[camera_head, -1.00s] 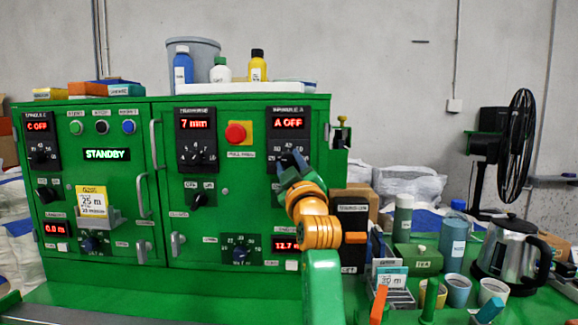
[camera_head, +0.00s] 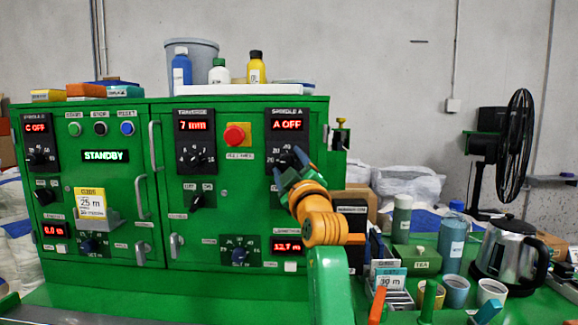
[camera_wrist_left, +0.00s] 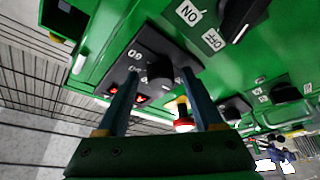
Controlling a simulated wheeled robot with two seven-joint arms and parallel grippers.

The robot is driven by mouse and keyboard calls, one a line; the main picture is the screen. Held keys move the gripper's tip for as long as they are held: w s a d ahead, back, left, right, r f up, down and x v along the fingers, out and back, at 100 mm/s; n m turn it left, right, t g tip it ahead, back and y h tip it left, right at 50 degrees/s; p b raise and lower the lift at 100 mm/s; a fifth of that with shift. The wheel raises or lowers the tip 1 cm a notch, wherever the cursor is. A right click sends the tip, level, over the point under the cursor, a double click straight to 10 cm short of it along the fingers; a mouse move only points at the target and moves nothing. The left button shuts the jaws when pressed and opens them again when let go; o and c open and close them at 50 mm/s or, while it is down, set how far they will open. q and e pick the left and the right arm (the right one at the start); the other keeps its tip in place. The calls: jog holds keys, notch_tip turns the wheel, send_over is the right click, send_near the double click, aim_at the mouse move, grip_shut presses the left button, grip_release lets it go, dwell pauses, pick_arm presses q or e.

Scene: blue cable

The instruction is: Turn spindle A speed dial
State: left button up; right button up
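The spindle A speed dial (camera_head: 285,160) is a black knob on the black panel at the upper right of the green cabinet, under the red "A OFF" display (camera_head: 287,125). My left gripper (camera_head: 288,163) is at this dial and partly covers it. In the left wrist view the dial's black knob (camera_wrist_left: 160,79) shows between and beyond the two blue fingers of the left gripper (camera_wrist_left: 157,85). The fingers are apart, with gaps beside the knob; I cannot tell whether either touches it. My right gripper is not in view.
A red push button (camera_head: 235,134) is left of the spindle A panel, with the traverse dial (camera_head: 196,158) further left. A lower dial (camera_head: 239,256) sits below. Cups, a kettle (camera_head: 508,250) and a fan (camera_head: 514,150) stand to the right. Bottles stand on the cabinet top.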

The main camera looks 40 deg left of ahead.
pick_arm(q)
jog(key=b+v, duration=0.4)
jog(key=v, duration=0.3)
dwell(0.4)
